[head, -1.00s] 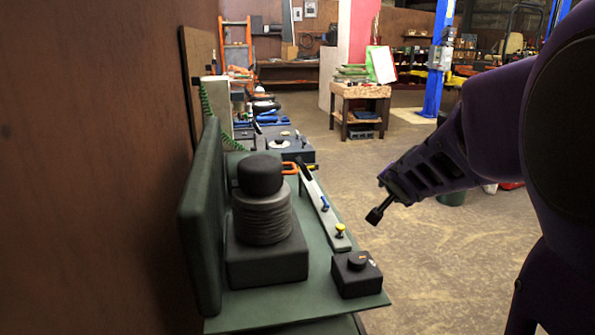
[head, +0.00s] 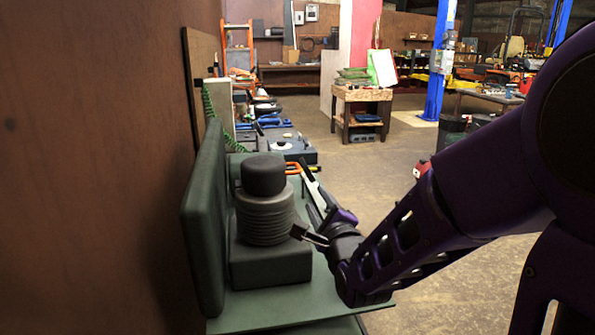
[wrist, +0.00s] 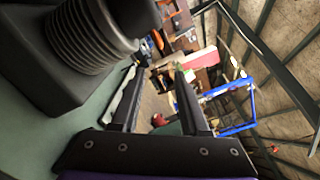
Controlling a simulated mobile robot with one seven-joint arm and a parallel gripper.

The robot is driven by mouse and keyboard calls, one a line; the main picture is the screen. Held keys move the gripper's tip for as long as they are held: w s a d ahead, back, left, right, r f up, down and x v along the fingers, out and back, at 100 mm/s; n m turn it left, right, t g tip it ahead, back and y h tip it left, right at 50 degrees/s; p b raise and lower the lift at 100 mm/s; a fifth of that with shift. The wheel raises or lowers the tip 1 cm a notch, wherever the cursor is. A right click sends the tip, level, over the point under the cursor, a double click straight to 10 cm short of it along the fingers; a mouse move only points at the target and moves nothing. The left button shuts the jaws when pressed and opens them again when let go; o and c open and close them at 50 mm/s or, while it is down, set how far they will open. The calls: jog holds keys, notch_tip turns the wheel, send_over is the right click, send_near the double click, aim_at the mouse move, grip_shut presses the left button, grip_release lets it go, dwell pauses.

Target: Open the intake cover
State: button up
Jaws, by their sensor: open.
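A black round cap (head: 262,175) sits on a grey ribbed column (head: 264,215), which rises from a dark square block (head: 268,264). I cannot tell for sure which part is the intake cover; no part is seen standing open. My gripper (head: 312,222) is open just right of the ribbed column, apart from the cap. In the wrist view my gripper (wrist: 161,76) has its two fingers apart with nothing between them, and the ribbed column (wrist: 88,35) is at the upper left. My arm hides the small black box at the shelf's front right.
The green shelf (head: 265,305) bears the block, with a green upright panel (head: 204,225) at its left against the brown wall (head: 90,150). A pale bar with small levers lies behind my gripper, partly hidden. Open floor (head: 400,170) lies to the right.

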aim_at(299, 167)
jog(key=x, duration=1.7)
jog(key=shift+w+a, duration=0.15)
grip_shut()
dwell(0.8)
